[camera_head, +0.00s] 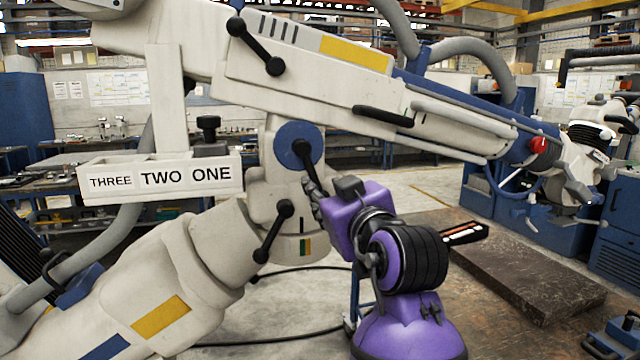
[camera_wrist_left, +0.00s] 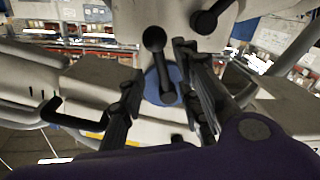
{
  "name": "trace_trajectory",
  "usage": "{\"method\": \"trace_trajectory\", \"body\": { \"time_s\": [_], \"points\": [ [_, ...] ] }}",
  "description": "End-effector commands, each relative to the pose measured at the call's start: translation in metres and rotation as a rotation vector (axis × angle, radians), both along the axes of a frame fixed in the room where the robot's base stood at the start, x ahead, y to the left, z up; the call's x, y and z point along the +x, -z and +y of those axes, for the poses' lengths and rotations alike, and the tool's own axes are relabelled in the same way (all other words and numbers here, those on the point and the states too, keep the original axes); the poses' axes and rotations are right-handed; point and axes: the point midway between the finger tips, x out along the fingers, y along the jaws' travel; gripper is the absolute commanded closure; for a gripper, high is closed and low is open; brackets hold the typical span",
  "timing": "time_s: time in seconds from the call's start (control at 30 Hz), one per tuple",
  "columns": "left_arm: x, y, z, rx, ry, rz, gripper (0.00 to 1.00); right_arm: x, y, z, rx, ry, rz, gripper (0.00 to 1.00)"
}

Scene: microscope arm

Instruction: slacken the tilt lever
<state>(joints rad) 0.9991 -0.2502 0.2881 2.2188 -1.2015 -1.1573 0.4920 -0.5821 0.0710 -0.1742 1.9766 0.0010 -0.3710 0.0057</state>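The pale microscope arm (camera_head: 300,75) carries several black ball-ended levers. One lever (camera_head: 303,152) sits on a blue disc (camera_head: 290,133) at the joint; the frames do not label which is the tilt lever. Others are a lever (camera_head: 256,47) above and a lever (camera_head: 274,230) below. My purple left gripper (camera_head: 312,190) is just below and right of the blue disc. In the left wrist view its fingers (camera_wrist_left: 160,72) are spread open, with a ball-ended lever (camera_wrist_left: 160,65) over the blue disc between them. Contact cannot be told. My right gripper is in neither view.
A pale holder (camera_head: 160,192) marked THREE, TWO, ONE projects left of the joint. A black handle (camera_head: 383,116) and a hose are on the upper arm. A dark slab (camera_head: 530,270) lies on the floor at right. Workbenches stand behind.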

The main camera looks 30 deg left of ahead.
Motion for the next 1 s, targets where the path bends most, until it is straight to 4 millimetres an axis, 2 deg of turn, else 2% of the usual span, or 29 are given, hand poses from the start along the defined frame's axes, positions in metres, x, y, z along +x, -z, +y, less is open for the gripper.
{"method": "trace_trajectory", "body": {
  "time_s": [0.2, 0.4, 0.77, 1.0],
  "points": [
    [0.021, -0.005, 0.03, 0.005, -0.003, -0.002, 0.69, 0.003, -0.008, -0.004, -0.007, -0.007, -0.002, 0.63],
    [0.036, -0.003, 0.048, 0.005, 0.001, -0.003, 0.69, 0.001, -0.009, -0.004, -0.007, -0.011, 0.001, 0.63],
    [0.04, -0.001, 0.053, 0.004, 0.002, 0.001, 0.69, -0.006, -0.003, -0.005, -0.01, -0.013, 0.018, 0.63],
    [0.04, -0.001, 0.052, 0.004, 0.003, 0.0, 1.0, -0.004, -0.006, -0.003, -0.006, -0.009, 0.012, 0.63]
  ]
}}
